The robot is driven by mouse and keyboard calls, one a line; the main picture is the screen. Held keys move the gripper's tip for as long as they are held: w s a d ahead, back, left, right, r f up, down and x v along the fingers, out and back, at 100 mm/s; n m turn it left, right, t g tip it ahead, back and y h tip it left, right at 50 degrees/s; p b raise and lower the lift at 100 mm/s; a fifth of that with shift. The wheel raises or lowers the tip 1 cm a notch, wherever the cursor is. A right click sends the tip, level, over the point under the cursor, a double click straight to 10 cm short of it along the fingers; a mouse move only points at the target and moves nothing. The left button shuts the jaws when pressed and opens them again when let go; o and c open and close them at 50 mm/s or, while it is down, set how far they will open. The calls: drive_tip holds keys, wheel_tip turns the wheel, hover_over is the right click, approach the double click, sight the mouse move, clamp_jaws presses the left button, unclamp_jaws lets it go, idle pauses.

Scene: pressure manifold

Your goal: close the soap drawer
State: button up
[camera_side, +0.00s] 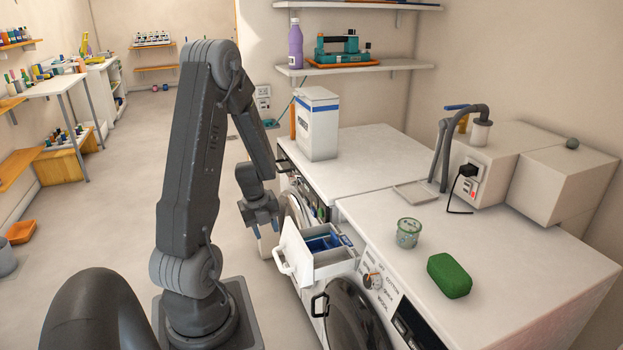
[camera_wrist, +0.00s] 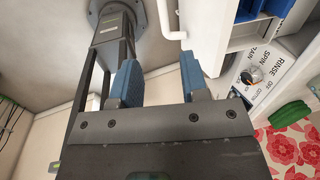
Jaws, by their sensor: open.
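The soap drawer (camera_side: 322,262) is pulled out of the front of the near washing machine (camera_side: 480,240). It has a white front with a white bar handle (camera_side: 283,262) and blue compartments inside. My gripper (camera_side: 264,240) is open and empty, in front of the machines, to the left of the drawer and close to it. In the wrist view, my gripper's blue finger pads (camera_wrist: 160,80) stand apart with nothing between them. There the drawer's white front (camera_wrist: 207,35) is just beyond the right finger, and the white handle (camera_wrist: 170,20) is above the gap. Contact cannot be told.
On the near machine's top are a glass jar (camera_side: 408,232), a green block (camera_side: 449,275) and a flat tray (camera_side: 414,193). The control dial (camera_side: 373,281) is right of the drawer, and the dark round door (camera_side: 352,318) is below. A white box (camera_side: 317,124) stands on the far machine.

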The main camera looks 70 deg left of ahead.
drive_tip(key=w+d+r+n+t+y, duration=0.3)
drive_tip(key=w+r+n, duration=0.1)
drive_tip(key=r, duration=0.4)
drive_tip(key=w+d+r+n+t+y, duration=0.3)
drive_tip(key=w+r, duration=0.3)
drive_tip(key=r, duration=0.2)
drive_tip(key=shift+w+d+n+y, duration=0.3)
drive_tip(key=shift+w+n, duration=0.1)
drive_tip(key=shift+n, duration=0.5)
drive_tip(key=shift+a, duration=0.1)
drive_tip(key=m+g+h, duration=0.6)
drive_tip(key=m+h, duration=0.1)
drive_tip(key=m, duration=0.2)
approach(278, 261)
drive_tip(key=f, duration=0.3)
drive_tip(key=w+f, duration=0.1)
drive_tip(key=f, duration=0.4)
drive_tip(key=shift+w+f, duration=0.3)
